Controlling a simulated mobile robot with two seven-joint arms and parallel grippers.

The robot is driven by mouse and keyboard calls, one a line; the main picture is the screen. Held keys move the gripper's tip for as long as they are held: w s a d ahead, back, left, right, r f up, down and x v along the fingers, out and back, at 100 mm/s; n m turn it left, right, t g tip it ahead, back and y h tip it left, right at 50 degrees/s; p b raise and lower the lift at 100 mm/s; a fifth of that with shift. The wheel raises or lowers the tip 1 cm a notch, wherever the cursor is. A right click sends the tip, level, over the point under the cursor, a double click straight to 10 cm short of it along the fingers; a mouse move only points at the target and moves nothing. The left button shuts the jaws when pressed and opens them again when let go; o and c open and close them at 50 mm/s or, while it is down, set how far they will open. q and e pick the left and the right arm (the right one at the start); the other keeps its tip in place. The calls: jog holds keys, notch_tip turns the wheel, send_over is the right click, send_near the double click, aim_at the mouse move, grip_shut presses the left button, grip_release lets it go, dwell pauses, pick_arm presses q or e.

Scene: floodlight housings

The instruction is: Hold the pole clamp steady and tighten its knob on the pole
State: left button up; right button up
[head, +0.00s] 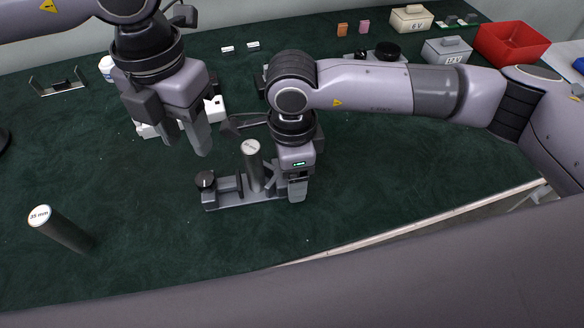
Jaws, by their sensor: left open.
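The pole clamp (238,198) is a grey bracket on the green table, near the middle of the head view. A grey pole (255,170) with a pale labelled top stands upright at it. A dark round knob (205,179) is at the clamp's left end. My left gripper (196,146) is open and empty, above and behind the knob and apart from it. My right gripper (298,192) points down at the clamp's right end. Its fingers hide that end, and I cannot see whether they grip it.
A second pole marked 35 mm (65,231) stands at the left front. White parts (150,130) lie behind my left gripper. At the back right are two labelled boxes (410,19) (447,50) and a red bin (511,45).

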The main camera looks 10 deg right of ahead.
dwell(0.4)
pick_arm(q)
jog(key=o, duration=0.3)
jog(key=shift+o, duration=0.2)
jog(key=n+h, duration=0.4)
jog(key=n, duration=2)
send_near(204, 178)
jog(key=x, duration=0.8)
jog(key=shift+d+f, duration=0.1)
jog(key=shift+f, duration=0.2)
